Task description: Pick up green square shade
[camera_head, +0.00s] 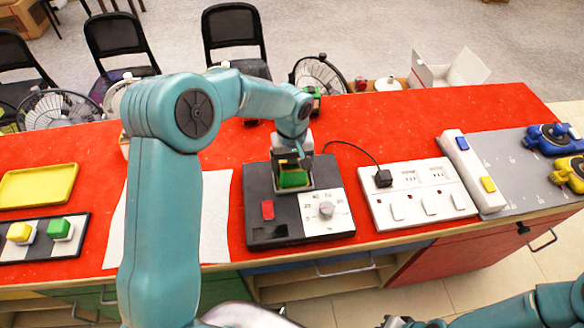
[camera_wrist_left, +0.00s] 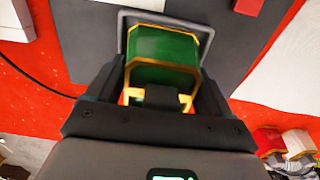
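The green square shade (camera_head: 293,178), with gold edges, is at the square grey-rimmed opening of a black device (camera_head: 268,228) on the red table. In the left wrist view the shade (camera_wrist_left: 165,50) lies between the fingers of my left gripper (camera_wrist_left: 160,95). One finger is on each side, close to its lower part; whether they press on it is unclear. In the head view my left gripper (camera_head: 291,160) is right over the device and hides part of the shade. My right arm (camera_head: 520,312) shows at the lower right; its gripper is mostly out of frame.
A white power strip (camera_head: 415,215) with a black plug and cable is to the right. A yellow tray (camera_head: 38,186) and a board with yellow and green buttons (camera_head: 42,250) are at the left. Red table surface is clear behind the power strip. Black chairs stand beyond the table.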

